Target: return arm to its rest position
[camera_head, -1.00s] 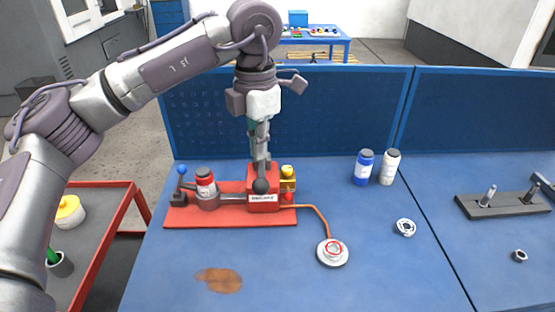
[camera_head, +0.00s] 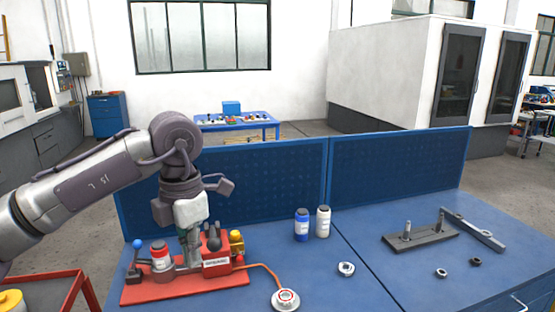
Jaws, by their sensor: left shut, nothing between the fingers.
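My left arm comes in from the left, and my left gripper (camera_head: 191,252) points down over the red valve rig (camera_head: 185,288) on the blue bench. It is shut and empty, just left of the black ball-ended lever (camera_head: 214,243) on the red box (camera_head: 217,263). Whether it touches anything there I cannot tell. The rig also carries a blue-knobbed lever (camera_head: 137,244), a red-and-white canister (camera_head: 160,255) and a yellow part (camera_head: 236,240). My right gripper is out of view.
A blue bottle (camera_head: 302,225) and a white bottle (camera_head: 323,222) stand behind on the bench. A hose runs to a round white fitting (camera_head: 285,299). A ring (camera_head: 346,269) and a dark fixture (camera_head: 420,236) lie to the right. A blue perforated panel (camera_head: 400,170) closes the back.

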